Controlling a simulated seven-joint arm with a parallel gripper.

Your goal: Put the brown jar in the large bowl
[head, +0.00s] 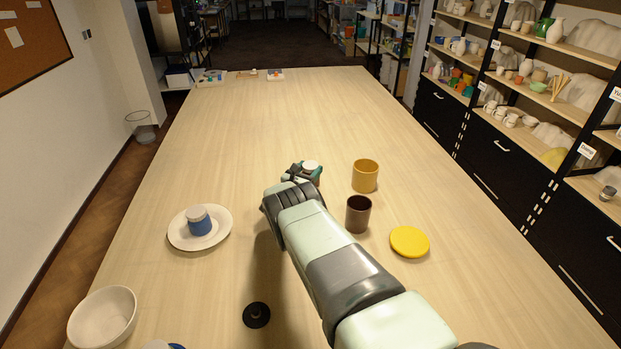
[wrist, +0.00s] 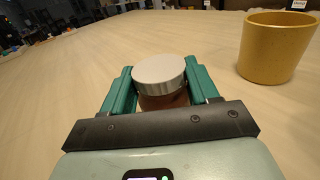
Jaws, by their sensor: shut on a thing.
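The brown jar (wrist: 163,101) has a pale grey lid and sits between my gripper's green fingers (wrist: 160,84) in the wrist view. The gripper is shut on it. In the head view my gripper (head: 307,172) is near the middle of the table, and mostly the jar's white lid (head: 310,165) shows. Whether the jar touches the table is unclear. A white bowl (head: 103,318) stands at the table's lower left, well away from my gripper and nearer the camera. Its visible inside looks empty.
A mustard cup (head: 365,176) stands right of my gripper, with a dark brown cup (head: 358,214) and a yellow disc (head: 409,242) nearer. A white plate (head: 178,241) holds a blue jar (head: 199,220). A black disc (head: 256,315) lies near the front.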

